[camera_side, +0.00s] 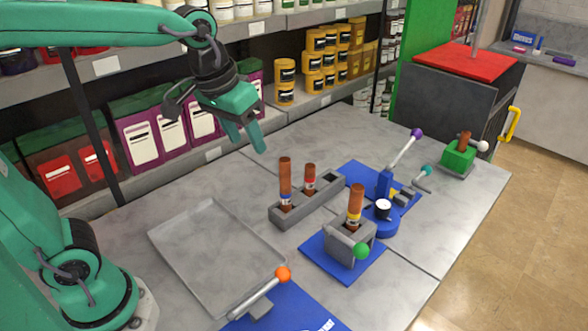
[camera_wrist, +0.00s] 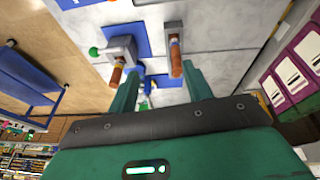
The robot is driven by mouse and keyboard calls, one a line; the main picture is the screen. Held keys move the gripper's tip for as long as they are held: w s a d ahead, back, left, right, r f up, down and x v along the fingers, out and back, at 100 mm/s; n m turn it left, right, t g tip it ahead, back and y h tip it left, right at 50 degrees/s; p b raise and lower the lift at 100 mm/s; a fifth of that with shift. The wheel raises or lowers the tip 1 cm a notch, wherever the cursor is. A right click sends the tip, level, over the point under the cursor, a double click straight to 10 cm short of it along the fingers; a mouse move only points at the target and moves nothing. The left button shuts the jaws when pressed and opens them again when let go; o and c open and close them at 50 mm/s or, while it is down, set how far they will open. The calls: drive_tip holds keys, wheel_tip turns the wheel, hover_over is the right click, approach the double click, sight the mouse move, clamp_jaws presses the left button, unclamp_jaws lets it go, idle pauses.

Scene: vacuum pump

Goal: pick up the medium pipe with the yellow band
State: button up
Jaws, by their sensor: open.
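The medium pipe with the yellow band (camera_side: 355,205) is copper-brown and stands upright in a grey vise (camera_side: 348,243) with a green knob, on a blue mat. In the wrist view this pipe (camera_wrist: 117,74) shows to the left, close by the left finger, its lower part inside the vise (camera_wrist: 122,47). My gripper (camera_side: 248,143) is open and empty, raised above the table, behind and left of the pipe in the side view. In the wrist view its two fingers (camera_wrist: 162,80) stand apart with nothing between them at the tips.
A grey rack (camera_side: 325,197) holds a blue-banded pipe (camera_side: 286,185) and a red-banded pipe (camera_side: 310,178). A grey tray (camera_side: 205,250) lies empty on the left. A blue fixture with a purple-knobbed lever (camera_side: 403,152) stands behind the vise. A green vise (camera_side: 459,157) holds another pipe.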

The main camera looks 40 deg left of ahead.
drive_tip(key=w+d+f+g, duration=0.2)
drive_tip(key=w+d, duration=0.5)
drive_tip(key=w, duration=0.2)
drive_tip(key=n+g, duration=0.2)
hover_over(356, 201)
drive_tip(key=w+a, duration=0.1)
drive_tip(key=shift+y, duration=0.3)
wheel_tip(356, 201, down, 5)
drive_tip(key=shift+a+f, duration=0.1)
drive_tip(key=shift+f, duration=0.1)
drive_tip(key=shift+w, duration=0.1)
drive_tip(key=shift+f, duration=0.15)
drive_tip(key=shift+d+f, duration=0.15)
drive_tip(key=shift+f, duration=1.75)
drive_tip(key=shift+d+f, duration=0.1)
drive_tip(key=shift+f, duration=1.8)
clamp_jaws()
